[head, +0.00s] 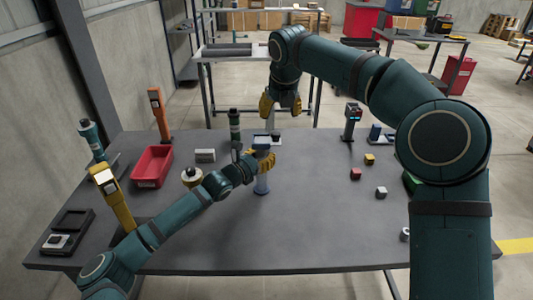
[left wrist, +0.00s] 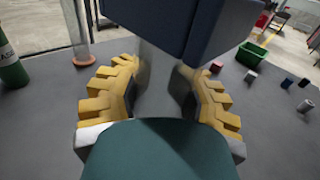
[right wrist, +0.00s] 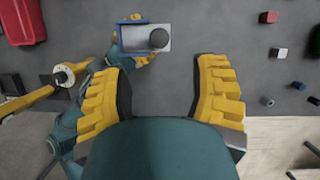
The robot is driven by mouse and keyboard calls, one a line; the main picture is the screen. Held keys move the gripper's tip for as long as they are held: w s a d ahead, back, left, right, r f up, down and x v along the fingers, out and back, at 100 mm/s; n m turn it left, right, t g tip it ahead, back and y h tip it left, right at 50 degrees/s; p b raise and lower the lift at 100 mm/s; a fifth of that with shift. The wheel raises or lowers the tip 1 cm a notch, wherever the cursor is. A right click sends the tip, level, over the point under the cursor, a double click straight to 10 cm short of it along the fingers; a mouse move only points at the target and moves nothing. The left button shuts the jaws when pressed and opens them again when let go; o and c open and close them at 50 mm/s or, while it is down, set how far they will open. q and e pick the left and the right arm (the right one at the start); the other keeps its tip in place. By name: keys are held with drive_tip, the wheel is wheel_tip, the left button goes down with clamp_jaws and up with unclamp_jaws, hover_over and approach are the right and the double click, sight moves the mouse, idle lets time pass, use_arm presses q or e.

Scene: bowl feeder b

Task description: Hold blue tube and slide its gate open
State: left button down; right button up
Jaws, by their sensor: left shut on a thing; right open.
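The left wrist view shows the grey-blue shaft (left wrist: 157,85) between both fingers, under the dark blue head (left wrist: 200,25). In the right wrist view, a blue frame with a light grey plate (right wrist: 138,40) carries a dark round knob (right wrist: 159,38). I cannot tell how far the gate is open. My right gripper (head: 282,104) is open, empty and pointing down above and behind the tube.
A red bin (head: 152,166), a green bottle (head: 235,126) and an orange upright device (head: 158,112) stand on the left of the table. Small cubes, such as a red one (head: 355,174), lie on the right. The table's front middle is clear.

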drive_tip(key=w+d+f+m+t, duration=0.2)
drive_tip(key=w+d+f+m, duration=0.1)
drive_tip(key=w+f+m, duration=0.15)
drive_tip(key=m+t+y, duration=0.7)
drive_tip(key=m+y, duration=0.5)
drive_tip(key=m, duration=1.2)
approach(276, 132)
drive_tip(key=x, duration=1)
drive_tip(key=shift+f, duration=0.1)
clamp_jaws()
